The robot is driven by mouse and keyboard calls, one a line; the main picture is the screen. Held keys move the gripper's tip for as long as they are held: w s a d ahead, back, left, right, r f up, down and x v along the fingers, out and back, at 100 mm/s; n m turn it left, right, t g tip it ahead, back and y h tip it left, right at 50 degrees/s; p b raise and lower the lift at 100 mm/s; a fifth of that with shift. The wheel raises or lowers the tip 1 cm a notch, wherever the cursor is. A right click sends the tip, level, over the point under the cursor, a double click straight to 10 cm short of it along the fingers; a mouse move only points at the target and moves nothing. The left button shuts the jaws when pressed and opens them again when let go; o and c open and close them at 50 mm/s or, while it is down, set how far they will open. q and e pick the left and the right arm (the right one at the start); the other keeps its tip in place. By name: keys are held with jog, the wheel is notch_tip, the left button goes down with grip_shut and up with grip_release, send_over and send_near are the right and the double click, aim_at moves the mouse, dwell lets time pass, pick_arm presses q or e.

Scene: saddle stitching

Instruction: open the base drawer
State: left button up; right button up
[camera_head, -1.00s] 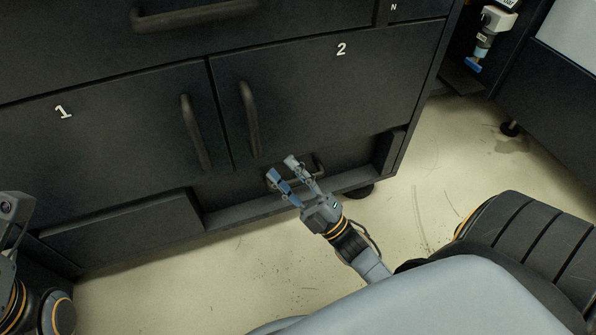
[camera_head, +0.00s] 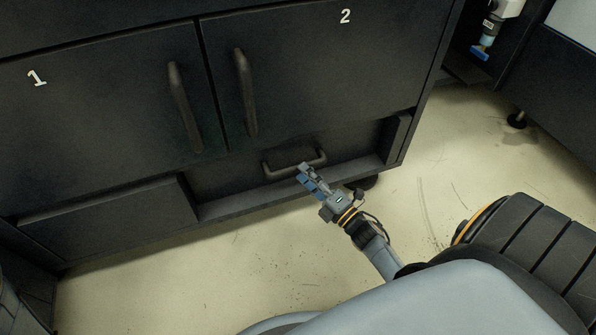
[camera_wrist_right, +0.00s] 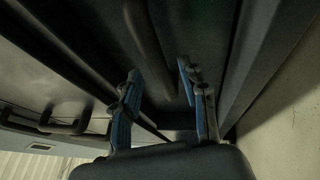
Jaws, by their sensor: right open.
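The base drawer (camera_head: 225,180) is a dark, recessed front at the bottom of the black cabinet, below the two numbered doors. It looks shut. Its dark bar handle (camera_head: 286,167) shows in the head view. My right gripper (camera_head: 304,175) is just below and in front of the right part of this handle. In the right wrist view its two blue fingers (camera_wrist_right: 158,84) stand apart with nothing between the tips. Whether the fingers touch the handle cannot be told. My left gripper is not in view.
Door 1 (camera_head: 90,120) and door 2 (camera_head: 330,80), each with a vertical handle, are closed above. A ledge (camera_head: 240,204) runs below the recess, and a panel (camera_head: 110,222) projects at its left. Pale floor (camera_head: 190,270) in front is clear.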

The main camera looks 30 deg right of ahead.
jog(key=shift+b+x, duration=0.4)
jog(key=shift+x, duration=1.35)
grip_shut()
